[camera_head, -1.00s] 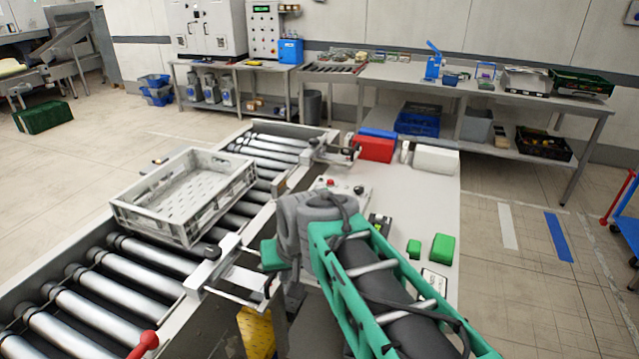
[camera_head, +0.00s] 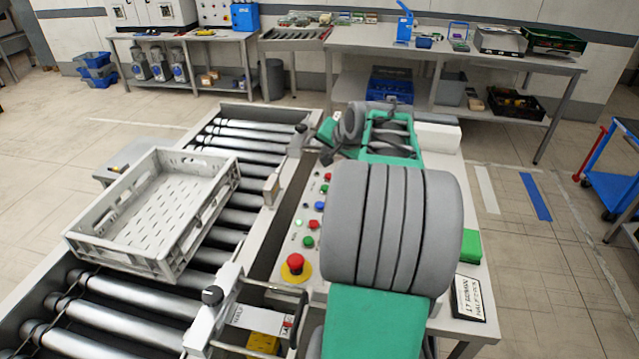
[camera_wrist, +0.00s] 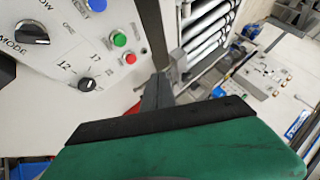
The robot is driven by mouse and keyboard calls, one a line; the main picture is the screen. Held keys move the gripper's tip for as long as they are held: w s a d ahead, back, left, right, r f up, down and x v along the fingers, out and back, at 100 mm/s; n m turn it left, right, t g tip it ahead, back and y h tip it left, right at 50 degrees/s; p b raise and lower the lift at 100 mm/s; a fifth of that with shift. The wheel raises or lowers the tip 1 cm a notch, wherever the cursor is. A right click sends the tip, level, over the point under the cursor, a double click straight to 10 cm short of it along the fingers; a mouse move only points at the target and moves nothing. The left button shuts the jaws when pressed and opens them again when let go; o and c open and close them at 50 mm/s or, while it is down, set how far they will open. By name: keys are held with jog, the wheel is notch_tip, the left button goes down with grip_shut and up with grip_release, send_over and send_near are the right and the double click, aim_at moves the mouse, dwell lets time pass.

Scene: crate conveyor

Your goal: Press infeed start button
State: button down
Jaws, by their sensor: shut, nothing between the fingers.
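The control panel (camera_head: 285,240) lies beside the roller conveyor and carries several red, green, blue and white buttons. In the head view a green button (camera_head: 308,241) and a red button (camera_head: 313,224) sit above the yellow-based red mushroom button (camera_head: 295,265). In the wrist view a green button (camera_wrist: 119,39) sits above a red button (camera_wrist: 130,58), with a blue button (camera_wrist: 97,4) at the top edge. I cannot read which one is marked infeed start. My gripper (camera_wrist: 158,85) is shut and empty, with its dark fingers near the panel's edge, apart from the buttons. My arm covers part of the panel.
A grey crate (camera_head: 150,215) sits on the conveyor rollers (camera_head: 130,290). A metal bracket with a black knob (camera_head: 213,296) stands at the conveyor's near right side. Black selector knobs (camera_wrist: 32,32) are on the panel. A green block (camera_head: 471,246) lies at right.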

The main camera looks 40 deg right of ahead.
aim_at(325, 188)
jog(key=shift+f+b, duration=3.05)
jog(key=shift+f, duration=1.4)
jog(key=shift+f+b, duration=0.35)
jog(key=shift+f, duration=0.05)
